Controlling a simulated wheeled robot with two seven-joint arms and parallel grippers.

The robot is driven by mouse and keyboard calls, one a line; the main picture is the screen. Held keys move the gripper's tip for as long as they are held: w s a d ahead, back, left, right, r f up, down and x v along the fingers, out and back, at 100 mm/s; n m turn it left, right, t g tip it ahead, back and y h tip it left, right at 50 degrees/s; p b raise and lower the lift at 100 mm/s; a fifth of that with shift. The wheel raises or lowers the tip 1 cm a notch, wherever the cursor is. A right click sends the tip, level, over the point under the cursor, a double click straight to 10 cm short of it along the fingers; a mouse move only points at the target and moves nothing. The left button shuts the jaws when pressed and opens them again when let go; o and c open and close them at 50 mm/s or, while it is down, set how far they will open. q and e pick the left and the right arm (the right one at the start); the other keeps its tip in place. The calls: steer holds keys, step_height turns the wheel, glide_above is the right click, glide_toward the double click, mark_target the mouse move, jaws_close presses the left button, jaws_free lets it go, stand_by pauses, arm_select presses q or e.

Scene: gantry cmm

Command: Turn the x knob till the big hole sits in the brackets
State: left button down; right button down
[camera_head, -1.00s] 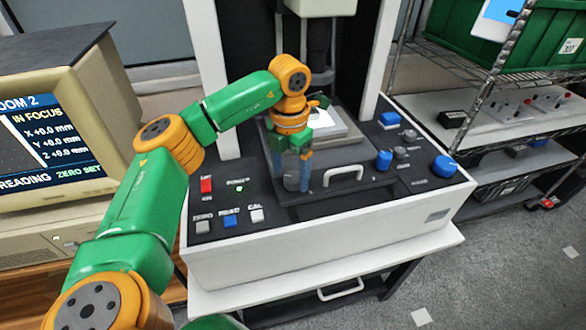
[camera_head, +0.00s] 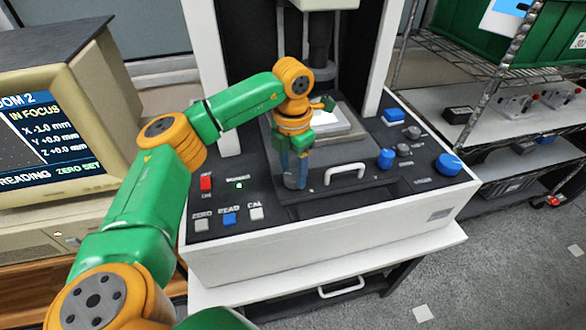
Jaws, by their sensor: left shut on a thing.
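My left gripper (camera_head: 294,172) points down at the front left of the machine's stage (camera_head: 345,150). It is shut on what looks like the x knob. The fingers hide most of the knob, so its label and edges cannot be made out. The monitor screen (camera_head: 38,135) at the left reads "IN FOCUS", X -1.0 mm, Y +0.0 mm, Z +0.0 mm. The picture's left edge cuts off the screen, so neither the big hole nor the brackets can be seen. My right gripper is out of view.
A red switch (camera_head: 206,183) and READ button (camera_head: 229,219) lie left of the gripper. A handle (camera_head: 345,172) is close on its right. Blue knobs (camera_head: 386,158) and (camera_head: 448,164) sit on the right panel. A wire shelf (camera_head: 500,75) with a green crate (camera_head: 550,35) stands right.

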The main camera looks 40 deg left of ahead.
arm_select(q)
steer(key=m+p, duration=0.1)
steer(key=m, duration=0.4)
steer(key=shift+r+m, duration=0.1)
steer(key=shift+m, duration=0.3)
steer(key=m, duration=0.5)
steer(key=shift+m+p, duration=0.3)
steer(key=shift+p, duration=0.05)
steer(key=m, duration=0.6)
steer(key=shift+w, duration=0.1)
steer(key=m, duration=0.5)
steer(key=shift+m, duration=0.3)
steer(key=shift+c, duration=1.3)
jaws_free()
